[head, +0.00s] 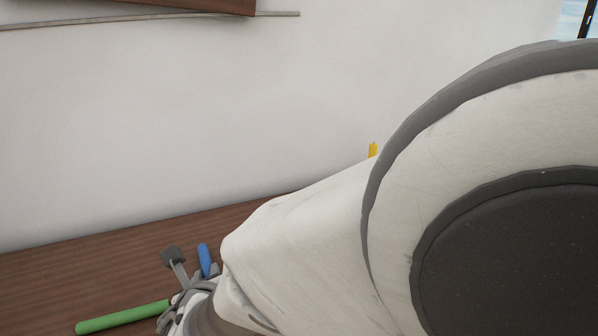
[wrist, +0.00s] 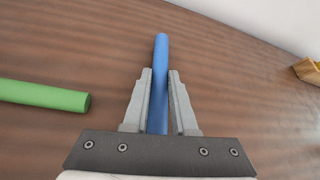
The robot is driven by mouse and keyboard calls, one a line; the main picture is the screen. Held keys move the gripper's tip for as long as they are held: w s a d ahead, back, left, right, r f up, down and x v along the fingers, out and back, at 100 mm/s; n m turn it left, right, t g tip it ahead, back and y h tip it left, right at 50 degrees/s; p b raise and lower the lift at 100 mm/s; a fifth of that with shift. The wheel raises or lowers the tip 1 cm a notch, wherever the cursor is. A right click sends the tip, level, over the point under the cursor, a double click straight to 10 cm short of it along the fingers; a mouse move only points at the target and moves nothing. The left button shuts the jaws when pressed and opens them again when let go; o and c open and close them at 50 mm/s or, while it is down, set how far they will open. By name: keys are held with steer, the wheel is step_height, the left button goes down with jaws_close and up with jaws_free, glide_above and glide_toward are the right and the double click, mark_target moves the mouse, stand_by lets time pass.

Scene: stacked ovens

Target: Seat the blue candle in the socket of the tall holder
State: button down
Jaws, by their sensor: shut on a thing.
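The blue candle (wrist: 161,50) lies lengthwise between the two grey fingers of my gripper (wrist: 160,74) in the wrist view, its far end sticking out past the fingertips. My gripper is shut on it. In the head view the blue candle (head: 204,258) shows tilted near the bottom left, beside grey gripper parts. I cannot tell whether it touches the table. I cannot make out the tall holder or its socket for sure. A yellow-brown piece (wrist: 307,71) is cut off at the right edge of the wrist view, and I cannot tell what it is.
A green candle-like rod (wrist: 45,95) lies on the brown wooden table (wrist: 90,45) left of my gripper. It also shows in the head view (head: 120,318). A yellow tip (head: 372,150) shows above my arm, which hides much of the table. A white wall (head: 180,120) stands behind.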

steer(key=shift+f, duration=0.1)
steer(key=shift+f, duration=0.3)
steer(key=c, duration=1)
jaws_free()
steer(key=shift+r, duration=0.1)
